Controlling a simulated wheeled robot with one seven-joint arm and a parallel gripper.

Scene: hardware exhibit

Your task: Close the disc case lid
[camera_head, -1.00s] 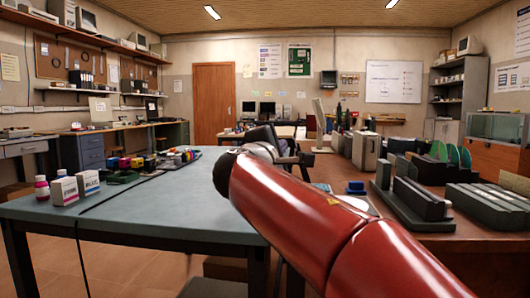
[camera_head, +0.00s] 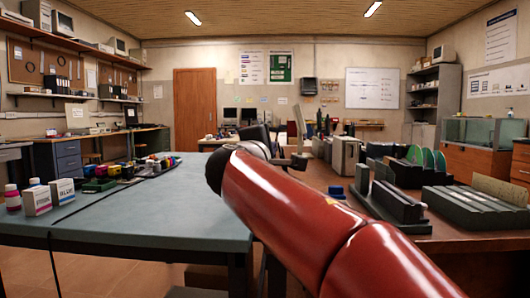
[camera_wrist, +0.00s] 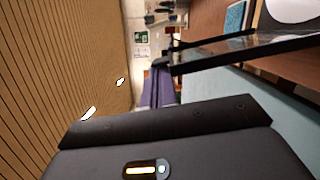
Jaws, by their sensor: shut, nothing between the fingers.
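In the head view my red arm covers that part of the right-hand table. My gripper (camera_head: 299,160) shows small and dark beyond the arm, over the gap between the tables; it is shut and empty, apart from the disc. Dark bars with a pale, see-through area between them cross the right of the wrist view; I cannot tell what they belong to.
The right-hand table (camera_head: 470,232) carries a small blue object (camera_head: 335,190), dark slotted holders (camera_head: 400,203) and green discs (camera_head: 427,159). The blue-grey table (camera_head: 140,226) at left has boxes (camera_head: 38,200) and small jars at its far left. Its middle is clear.

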